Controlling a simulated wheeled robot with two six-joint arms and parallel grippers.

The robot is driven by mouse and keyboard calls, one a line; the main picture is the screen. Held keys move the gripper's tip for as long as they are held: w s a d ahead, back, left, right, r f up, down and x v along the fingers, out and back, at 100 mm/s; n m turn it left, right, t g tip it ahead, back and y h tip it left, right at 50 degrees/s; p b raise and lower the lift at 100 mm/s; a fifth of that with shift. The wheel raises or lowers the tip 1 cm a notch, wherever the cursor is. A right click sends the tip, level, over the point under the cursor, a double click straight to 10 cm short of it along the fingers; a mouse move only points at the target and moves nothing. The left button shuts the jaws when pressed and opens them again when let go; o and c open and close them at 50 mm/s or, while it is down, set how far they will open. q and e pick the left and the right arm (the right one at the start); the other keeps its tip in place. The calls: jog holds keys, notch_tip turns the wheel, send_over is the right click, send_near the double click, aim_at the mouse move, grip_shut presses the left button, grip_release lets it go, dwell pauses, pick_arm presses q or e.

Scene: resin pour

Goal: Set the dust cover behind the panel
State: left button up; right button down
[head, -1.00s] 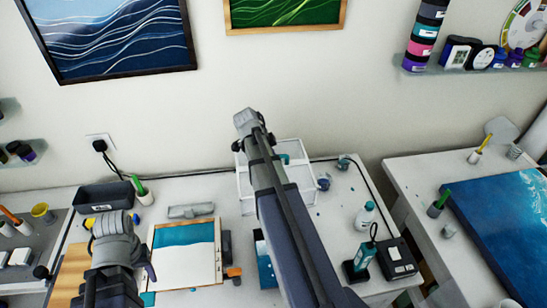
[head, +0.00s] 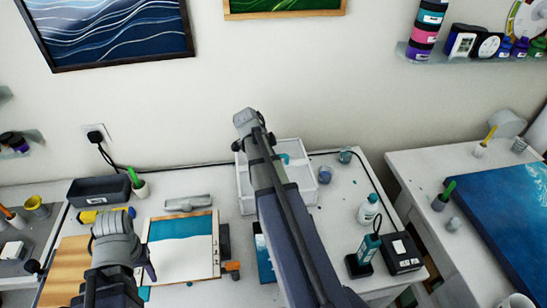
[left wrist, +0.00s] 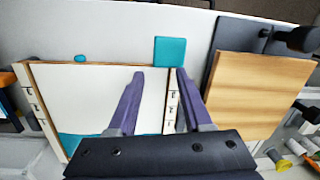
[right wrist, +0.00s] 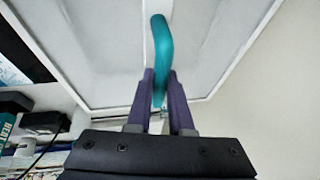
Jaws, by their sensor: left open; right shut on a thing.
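The dust cover (head: 243,188) is a pale, white-framed box with a teal handle (right wrist: 162,50). It is at the back of the table, right of the panel. My right gripper (right wrist: 160,74) is shut on that handle; in the head view my right arm hides this grip and part of the cover. I cannot tell whether the cover touches the table. The panel (head: 180,262), white with a teal band, lies in a wooden frame. My left gripper (left wrist: 160,74) is open and empty above the panel's edge, which also shows in the left wrist view (left wrist: 95,95).
A grey tool (head: 188,202) lies behind the panel. A black tray (head: 97,190) and a cup with a green tool (head: 138,186) stand back left. Small cups (head: 325,174), a bottle (head: 368,210) and a black box (head: 402,253) are to the right. A wooden board (left wrist: 255,95) adjoins the panel.

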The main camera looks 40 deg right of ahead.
pick_arm(q)
jog(key=shift+f, duration=0.2)
pick_arm(e)
jog(key=shift+f, duration=0.15)
jog(key=c, duration=0.7)
grip_release()
jog(key=shift+c, duration=0.2)
pick_arm(q)
jog(key=shift+r, duration=0.15)
notch_tip(320, 180, up, 7)
jog(key=p, duration=0.7)
pick_arm(e)
jog(key=v, duration=0.7)
jog(key=shift+a+r, duration=0.15)
jog(key=shift+r, duration=0.25)
